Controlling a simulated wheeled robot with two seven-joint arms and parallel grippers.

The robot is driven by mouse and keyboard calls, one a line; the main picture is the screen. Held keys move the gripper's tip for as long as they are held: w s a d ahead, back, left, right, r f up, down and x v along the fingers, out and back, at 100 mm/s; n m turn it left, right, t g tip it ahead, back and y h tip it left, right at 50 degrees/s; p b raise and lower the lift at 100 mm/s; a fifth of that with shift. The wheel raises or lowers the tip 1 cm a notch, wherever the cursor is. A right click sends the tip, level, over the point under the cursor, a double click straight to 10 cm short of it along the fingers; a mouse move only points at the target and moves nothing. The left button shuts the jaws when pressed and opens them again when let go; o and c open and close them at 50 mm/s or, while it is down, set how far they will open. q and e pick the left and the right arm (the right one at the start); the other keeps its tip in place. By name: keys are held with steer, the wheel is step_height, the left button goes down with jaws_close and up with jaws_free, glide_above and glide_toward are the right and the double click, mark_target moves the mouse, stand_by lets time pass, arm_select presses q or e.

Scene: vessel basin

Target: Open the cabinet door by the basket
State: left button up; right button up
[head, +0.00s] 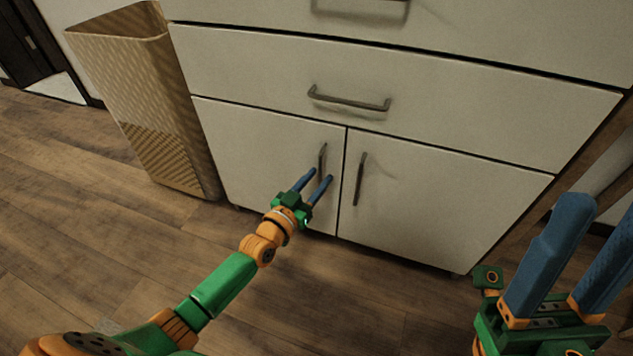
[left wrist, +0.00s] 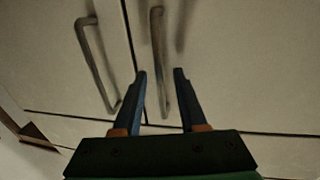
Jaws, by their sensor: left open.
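The cabinet door by the basket is the white left door (head: 250,150), and it is shut. Its dark vertical bar handle (head: 322,158) is near the door's right edge. The tall tan woven basket (head: 140,90) stands just left of the cabinet. My left gripper (head: 318,175) is open in front of this door, fingertips near the lower part of the handle. In the left wrist view, which is turned over, the handle (left wrist: 158,55) shows between the fingers (left wrist: 160,75); I cannot tell whether they touch it. My right gripper (head: 600,225) is open and empty at the lower right.
The right cabinet door (head: 440,190) is shut, with its own vertical handle (head: 360,180) close by; that handle also shows in the left wrist view (left wrist: 92,65). Shut drawers (head: 400,90) lie above. The wood floor (head: 370,300) in front is clear.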

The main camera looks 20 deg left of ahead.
arm_select(q)
jaws_close()
stand_by(1.3)
